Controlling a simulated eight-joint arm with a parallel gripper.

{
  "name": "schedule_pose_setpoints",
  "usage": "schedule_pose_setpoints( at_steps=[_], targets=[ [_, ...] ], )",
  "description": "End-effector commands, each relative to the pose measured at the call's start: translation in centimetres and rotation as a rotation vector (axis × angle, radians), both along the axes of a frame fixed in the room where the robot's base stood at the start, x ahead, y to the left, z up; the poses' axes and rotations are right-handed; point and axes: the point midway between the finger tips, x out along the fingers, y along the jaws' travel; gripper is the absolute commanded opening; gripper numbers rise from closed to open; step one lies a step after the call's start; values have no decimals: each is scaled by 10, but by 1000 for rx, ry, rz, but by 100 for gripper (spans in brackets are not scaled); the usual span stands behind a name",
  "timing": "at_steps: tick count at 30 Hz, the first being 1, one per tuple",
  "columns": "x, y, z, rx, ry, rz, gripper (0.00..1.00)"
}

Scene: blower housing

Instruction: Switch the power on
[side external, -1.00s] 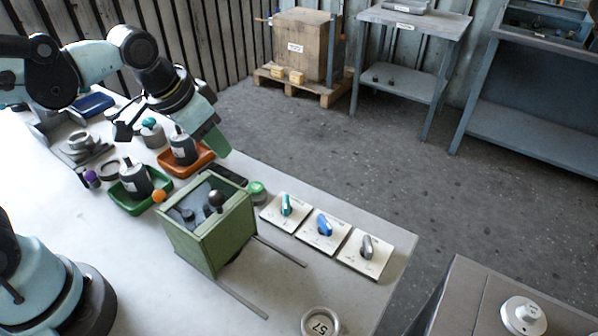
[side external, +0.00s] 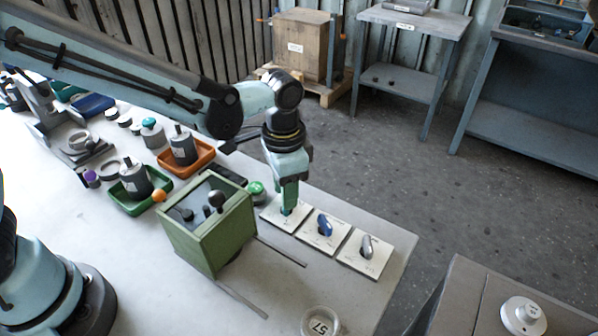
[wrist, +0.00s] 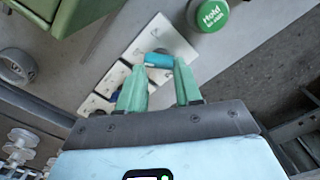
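Three white switch plates lie in a row on the table. The nearest to the green box has a teal knob, which shows between my fingertips in the wrist view (wrist: 158,61); its plate (side external: 272,222) is partly covered by my gripper. The middle plate has a blue knob (side external: 324,226) and the last a grey knob (side external: 366,246). My gripper (side external: 287,208) points down over the teal knob's plate. Its two green fingers (wrist: 158,68) are apart, one on each side of the knob; contact cannot be told. The plates' small print is unreadable.
The green box (side external: 208,225) stands left of the plates. A round green "Hold" button (wrist: 208,14) sits close beside the first plate. Orange (side external: 203,153) and green (side external: 130,207) trays hold motors. A ring marked 57 (side external: 320,321) lies near the front.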

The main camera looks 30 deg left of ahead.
Motion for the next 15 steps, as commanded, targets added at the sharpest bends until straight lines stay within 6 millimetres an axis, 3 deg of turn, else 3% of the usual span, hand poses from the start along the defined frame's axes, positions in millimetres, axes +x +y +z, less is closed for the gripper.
schedule_pose_setpoints(
  at_steps=[4, 15],
  targets=[
    [0, 0, -17, -1, -2, 13, 34],
    [2, 0, -16, -6, -7, 502, 34]
  ],
)
